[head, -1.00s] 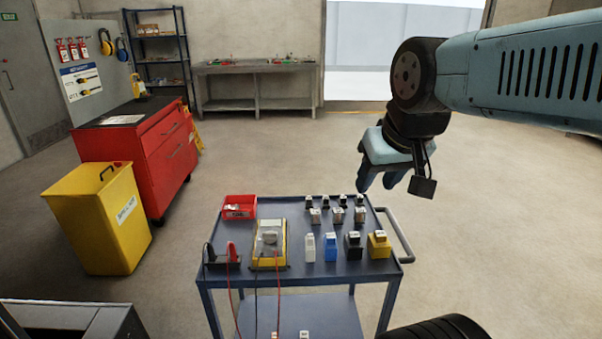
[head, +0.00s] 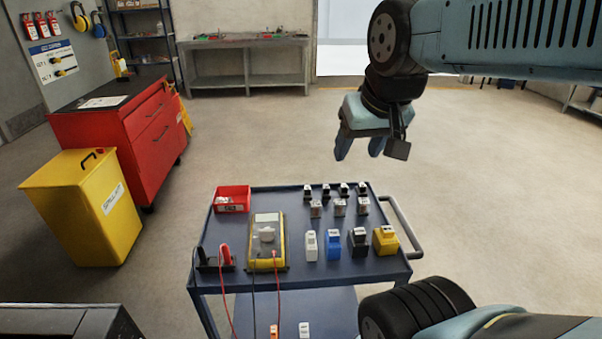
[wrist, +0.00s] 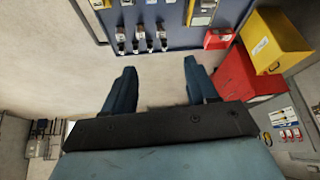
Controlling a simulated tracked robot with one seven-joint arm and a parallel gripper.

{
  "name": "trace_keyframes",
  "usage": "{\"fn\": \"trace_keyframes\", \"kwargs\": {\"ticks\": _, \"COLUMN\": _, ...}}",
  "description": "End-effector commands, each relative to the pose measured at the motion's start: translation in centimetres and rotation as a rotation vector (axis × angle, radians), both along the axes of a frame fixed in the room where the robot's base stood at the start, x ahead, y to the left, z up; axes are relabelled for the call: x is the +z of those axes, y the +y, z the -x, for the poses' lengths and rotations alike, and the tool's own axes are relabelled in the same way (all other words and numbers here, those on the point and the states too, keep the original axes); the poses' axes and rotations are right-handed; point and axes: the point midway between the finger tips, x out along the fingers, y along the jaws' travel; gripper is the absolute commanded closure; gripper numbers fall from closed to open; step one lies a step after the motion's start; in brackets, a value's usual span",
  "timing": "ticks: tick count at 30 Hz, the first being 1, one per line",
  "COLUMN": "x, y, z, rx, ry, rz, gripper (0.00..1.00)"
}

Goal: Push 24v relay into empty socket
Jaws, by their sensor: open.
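My gripper (head: 360,152) is open and empty, pointing down in the air beyond the far edge of the cart. In the wrist view its two fingers (wrist: 159,72) are spread apart with bare floor between them. Several small relay-like parts stand on the blue cart (head: 296,276): a back row of dark ones (head: 326,191), a middle row of pale ones (head: 339,207), and a front row with a white (head: 311,246), a blue (head: 334,245), a black (head: 357,243) and a yellow one (head: 385,241). Their labels are too small to read, so I cannot tell which is 24V. No empty socket is recognisable.
The cart also holds a red bin (head: 232,199), a yellow meter (head: 267,243) with leads, and a grey side handle (head: 403,228). A yellow spill bin (head: 83,210) and red cabinet (head: 128,131) stand left. A workbench (head: 246,63) is at the back. The floor between is clear.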

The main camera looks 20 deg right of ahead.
Motion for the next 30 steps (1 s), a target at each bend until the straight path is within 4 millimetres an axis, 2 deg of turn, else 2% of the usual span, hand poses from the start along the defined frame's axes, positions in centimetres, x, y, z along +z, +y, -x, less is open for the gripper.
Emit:
{"fn": "trace_keyframes", "kwargs": {"ticks": 8, "x": -1.8, "y": 0.1, "z": -5.3, "rx": -0.29, "ry": 0.102, "rz": -0.111, "gripper": 0.43}}
{"fn": "trace_keyframes", "kwargs": {"ticks": 14, "x": -4.1, "y": 0.1, "z": -9.7, "rx": -0.552, "ry": 0.172, "rz": -0.178, "gripper": 0.43}}
{"fn": "trace_keyframes", "kwargs": {"ticks": 23, "x": -9.2, "y": 0.4, "z": -15.9, "rx": -0.954, "ry": 0.244, "rz": -0.233, "gripper": 0.43}}
{"fn": "trace_keyframes", "kwargs": {"ticks": 30, "x": -14.6, "y": 0.9, "z": -20.3, "rx": -1.274, "ry": 0.261, "rz": -0.24, "gripper": 0.43}}
